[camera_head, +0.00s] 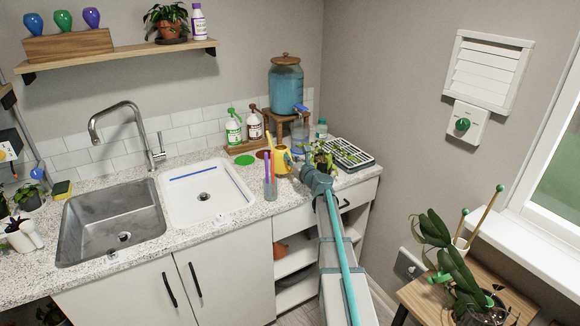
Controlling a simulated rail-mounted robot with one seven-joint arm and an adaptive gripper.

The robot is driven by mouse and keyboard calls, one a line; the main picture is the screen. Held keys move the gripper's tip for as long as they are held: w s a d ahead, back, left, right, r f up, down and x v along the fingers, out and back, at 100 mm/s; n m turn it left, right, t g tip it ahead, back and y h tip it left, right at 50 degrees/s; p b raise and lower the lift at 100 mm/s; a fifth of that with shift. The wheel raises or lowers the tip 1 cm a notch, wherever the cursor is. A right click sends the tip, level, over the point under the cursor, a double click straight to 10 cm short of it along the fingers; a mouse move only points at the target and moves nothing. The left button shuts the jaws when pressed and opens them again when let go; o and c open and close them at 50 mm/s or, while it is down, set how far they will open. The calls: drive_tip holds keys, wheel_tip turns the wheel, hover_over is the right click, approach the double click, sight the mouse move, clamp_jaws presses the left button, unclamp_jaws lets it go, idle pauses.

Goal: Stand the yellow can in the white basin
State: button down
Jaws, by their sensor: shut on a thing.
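The yellow can (275,166) is upright on or just above the counter, to the right of the white basin; I cannot tell whether its base touches the counter. My gripper (290,159) reaches it from the right and is shut on it, covering part of its right side. The fingertips are small and partly hidden. The white basin (233,204) is set in the counter, with a dark drain and a blue strip along its back wall. Its floor looks empty.
A grey cup (270,189) with tall sticks stands between basin and can. A green disc (245,160) lies behind. Spray bottles (234,129) and a water dispenser (286,88) stand at the back. The faucet (140,121) overhangs the steel sink (112,225).

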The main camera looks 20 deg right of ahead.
sight(290, 170)
drive_tip(key=shift+f, duration=1.65)
drive_tip(key=shift+f, duration=0.15)
drive_tip(key=c, duration=1.2)
unclamp_jaws()
drive_tip(key=shift+r, duration=0.3)
drive_tip(key=s, duration=0.4)
drive_tip(key=s+b, duration=0.1)
drive_tip(key=s, duration=0.3)
drive_tip(key=s+d+b, duration=0.1)
drive_tip(key=s, duration=0.3)
